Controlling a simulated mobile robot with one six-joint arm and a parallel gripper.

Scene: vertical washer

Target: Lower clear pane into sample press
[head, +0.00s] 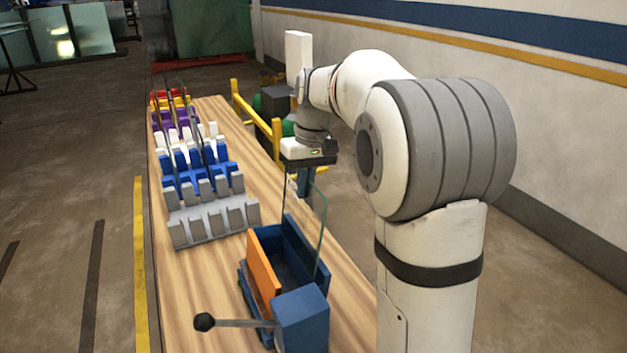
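The clear pane (303,207) is a thin glass sheet with greenish edges. It hangs upright beneath my gripper (307,168), which appears shut on its top edge; the fingertips are small and hard to make out. The sample press is on the wooden table below, with an orange plate (263,265), a dark blue plate (308,248), a blue end block (301,318) and a black-knobbed lever (235,322). The pane's lower part overlaps the press in the picture. I cannot tell whether its bottom edge is inside the gap or just above it.
Grey (212,222), blue (196,172) and other coloured slotted racks stand along the table (200,285) to the left, some with thin panes in them. A yellow rail (262,125) runs behind the table. Bare tabletop lies left of the press.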

